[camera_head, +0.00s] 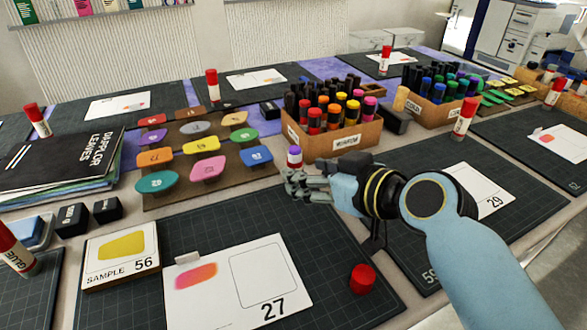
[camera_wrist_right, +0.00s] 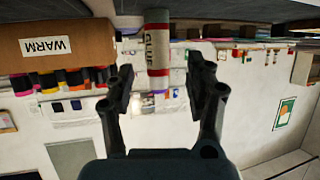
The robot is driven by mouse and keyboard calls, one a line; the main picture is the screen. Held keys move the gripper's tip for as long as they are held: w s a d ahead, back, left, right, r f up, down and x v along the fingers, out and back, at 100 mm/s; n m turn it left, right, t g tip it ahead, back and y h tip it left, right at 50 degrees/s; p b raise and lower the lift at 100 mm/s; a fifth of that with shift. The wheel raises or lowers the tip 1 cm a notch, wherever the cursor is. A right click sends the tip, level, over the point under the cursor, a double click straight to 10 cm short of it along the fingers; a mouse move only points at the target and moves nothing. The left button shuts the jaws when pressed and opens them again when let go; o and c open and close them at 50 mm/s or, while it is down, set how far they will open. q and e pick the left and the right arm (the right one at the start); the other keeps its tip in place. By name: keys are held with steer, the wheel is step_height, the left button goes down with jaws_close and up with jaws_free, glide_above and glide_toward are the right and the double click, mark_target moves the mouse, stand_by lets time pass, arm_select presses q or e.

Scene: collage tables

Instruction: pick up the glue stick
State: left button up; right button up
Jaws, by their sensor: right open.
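An uncapped glue stick (camera_head: 294,157) with a purple tip stands upright on the table, in front of the WARM box. In the right wrist view, where the scene appears upside down, the grey and red glue stick (camera_wrist_right: 157,50) shows its GLUE label. My right gripper (camera_head: 300,185) is open beside it, its fingers partly covering the stick's lower part in the head view. In the right wrist view the stick lies between the two spread fingertips (camera_wrist_right: 160,75), with a gap on each side. My left gripper is not in view.
The WARM box (camera_head: 345,144) of markers stands close behind the stick. A palette of coloured ovals (camera_head: 204,170) is to its left. A loose red cap (camera_head: 363,279) lies on the front mat. Several capped glue sticks, such as this one (camera_head: 464,118), stand around the tables.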

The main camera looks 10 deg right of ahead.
mark_target(300, 168)
steer(key=x, duration=0.5)
steer(key=shift+w+d+r, duration=0.1)
steer(key=shift+w+r, duration=0.05)
steer(key=shift+r, duration=0.1)
jaws_close()
